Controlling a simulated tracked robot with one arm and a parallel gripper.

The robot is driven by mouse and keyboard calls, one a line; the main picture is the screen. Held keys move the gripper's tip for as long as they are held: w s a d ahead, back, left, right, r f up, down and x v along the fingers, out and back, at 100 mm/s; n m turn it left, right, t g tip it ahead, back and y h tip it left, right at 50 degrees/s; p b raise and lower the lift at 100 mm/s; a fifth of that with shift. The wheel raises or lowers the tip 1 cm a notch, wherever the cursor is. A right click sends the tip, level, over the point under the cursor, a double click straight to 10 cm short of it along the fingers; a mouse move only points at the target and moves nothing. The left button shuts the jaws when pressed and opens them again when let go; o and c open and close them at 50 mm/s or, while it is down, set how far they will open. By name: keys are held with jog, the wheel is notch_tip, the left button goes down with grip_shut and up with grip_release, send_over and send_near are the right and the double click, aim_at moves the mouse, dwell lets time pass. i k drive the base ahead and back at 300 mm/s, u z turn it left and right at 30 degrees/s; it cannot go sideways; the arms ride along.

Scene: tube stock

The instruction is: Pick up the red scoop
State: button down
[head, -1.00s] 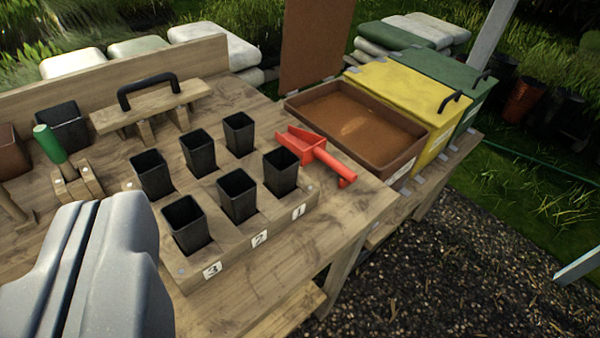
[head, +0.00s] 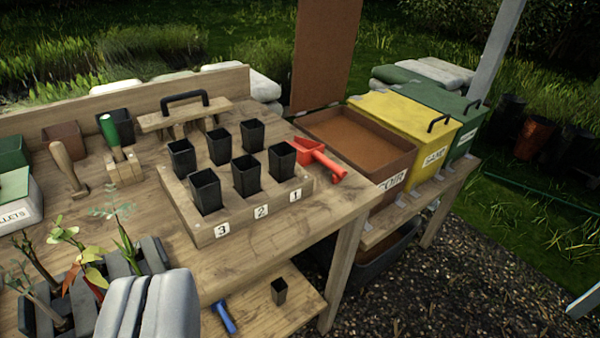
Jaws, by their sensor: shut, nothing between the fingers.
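The red scoop (head: 318,159) lies on the wooden bench, right behind the potting tray and beside the brown bin. Its handle points to the lower right, towards the bench's right edge. My gripper (head: 148,287) shows as grey fingers at the bottom, left of centre. It is shut and empty, well apart from the scoop, with the potting tray between them in the picture. The scoop's left end is partly hidden behind a black pot.
A wooden tray (head: 222,241) numbered 1 to 3 holds several black pots. A brown coir bin (head: 385,184), yellow bin (head: 432,157) and green bin (head: 466,140) stand right. Seedlings (head: 75,245) stand left of my gripper. Bare bench lies before the tray.

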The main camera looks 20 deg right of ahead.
aim_at(309, 152)
jog(key=z, duration=0.2)
jog(key=i, duration=0.85)
jog(key=u, duration=0.15)
jog(key=k, duration=1)
jog(key=z, duration=0.4)
jog(key=i, duration=1.6)
jog(key=u, duration=0.5)
